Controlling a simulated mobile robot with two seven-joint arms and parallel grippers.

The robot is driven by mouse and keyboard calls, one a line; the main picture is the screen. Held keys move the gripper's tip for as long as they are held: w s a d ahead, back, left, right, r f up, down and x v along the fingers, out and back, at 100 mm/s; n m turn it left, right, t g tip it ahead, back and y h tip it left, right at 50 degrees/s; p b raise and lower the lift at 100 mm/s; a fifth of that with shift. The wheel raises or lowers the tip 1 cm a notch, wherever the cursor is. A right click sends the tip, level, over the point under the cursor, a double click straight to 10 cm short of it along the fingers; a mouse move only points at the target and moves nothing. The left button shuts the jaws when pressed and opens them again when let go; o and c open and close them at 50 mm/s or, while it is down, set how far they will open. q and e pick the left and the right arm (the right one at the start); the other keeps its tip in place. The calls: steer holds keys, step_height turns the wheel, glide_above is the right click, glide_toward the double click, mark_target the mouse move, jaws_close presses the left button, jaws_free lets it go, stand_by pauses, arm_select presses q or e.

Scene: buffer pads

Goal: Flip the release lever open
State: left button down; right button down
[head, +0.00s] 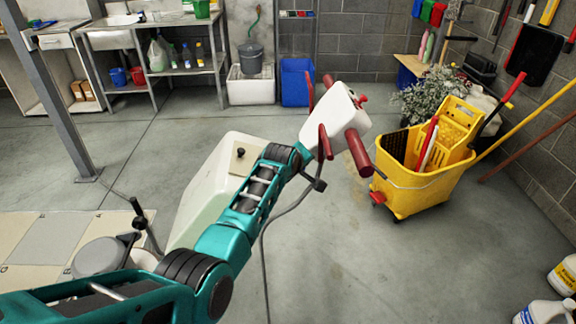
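A floor machine's white handle head (338,112) with dark red grips (358,152) stands in the middle of the head view. Thin red levers (325,142) sit beside the grips. My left arm crosses from the lower left, and the end of my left gripper (303,155) overlaps the handle's near side; its fingers cannot be made out. A white tank (215,185) with a black knob is partly behind the arm. A black lever-like part (138,207) stands above the grey round housing (100,256). I cannot tell which part is the release lever. My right gripper is not seen.
A yellow mop bucket (415,190) stands to the right of the handle. A cable (264,250) hangs down to the floor. A grey post (55,95) is at left, a pale mat (30,240) below it. Jugs (545,312) stand at lower right. Floor at center right is clear.

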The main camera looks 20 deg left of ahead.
arm_select(q)
steer(key=shift+w+r, duration=0.1)
steer(key=shift+r, duration=0.1)
steer(key=c, duration=1.1)
jaws_free()
steer(key=shift+f, duration=0.15)
